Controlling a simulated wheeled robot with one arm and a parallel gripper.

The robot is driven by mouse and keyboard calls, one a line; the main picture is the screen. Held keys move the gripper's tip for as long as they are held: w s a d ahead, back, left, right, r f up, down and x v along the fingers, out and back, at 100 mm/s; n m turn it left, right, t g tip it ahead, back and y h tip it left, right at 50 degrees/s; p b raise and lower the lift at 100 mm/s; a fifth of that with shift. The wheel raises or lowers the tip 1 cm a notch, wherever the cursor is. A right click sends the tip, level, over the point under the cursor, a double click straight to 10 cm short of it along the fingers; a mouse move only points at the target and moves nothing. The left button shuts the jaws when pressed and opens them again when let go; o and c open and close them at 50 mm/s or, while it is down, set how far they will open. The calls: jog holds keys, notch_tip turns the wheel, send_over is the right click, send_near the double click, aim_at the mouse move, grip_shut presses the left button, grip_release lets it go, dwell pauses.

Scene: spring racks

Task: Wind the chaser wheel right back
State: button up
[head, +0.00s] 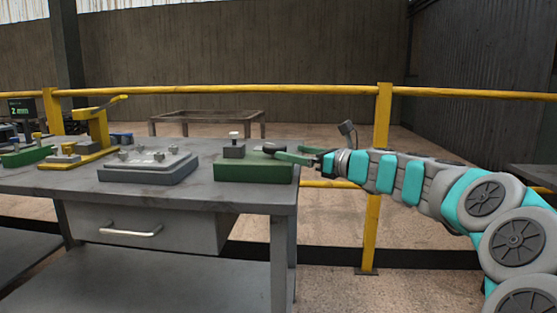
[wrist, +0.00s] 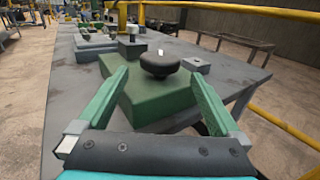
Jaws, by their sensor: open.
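A black round knob-like wheel (wrist: 160,64) with a small white mark on its top sits on a green block (wrist: 150,97) at the bench's near end in the wrist view. In the head view the wheel (head: 270,147) shows above the right end of the green block (head: 250,171). My gripper (wrist: 166,85) is open and empty, its two green fingers on either side of the green block and short of the wheel. In the head view my gripper (head: 293,156) reaches in from the right, close beside the wheel. Whether a finger touches anything I cannot tell.
A grey post with a pale top (head: 234,146) stands on the block's left part. A grey fixture plate (head: 148,166) and a yellow lever press (head: 93,130) stand farther left on the grey bench (head: 200,195). A yellow rail (head: 330,89) runs behind; a low frame table (head: 208,117) stands beyond.

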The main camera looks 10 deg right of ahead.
aim_at(275, 145)
jog(key=x, duration=0.7)
jog(key=shift+w+a+r, duration=0.1)
jog(key=shift+w+a, duration=0.05)
jog(key=shift+w, duration=0.05)
jog(key=shift+c, duration=0.2)
jog(key=c, duration=1.2)
jog(key=shift+o, duration=0.2)
jog(key=shift+p, duration=0.3)
jog(key=shift+r+n+g+y+p, duration=0.15)
jog(key=shift+n+g+y+p, duration=0.2)
jog(key=shift+p, duration=0.3)
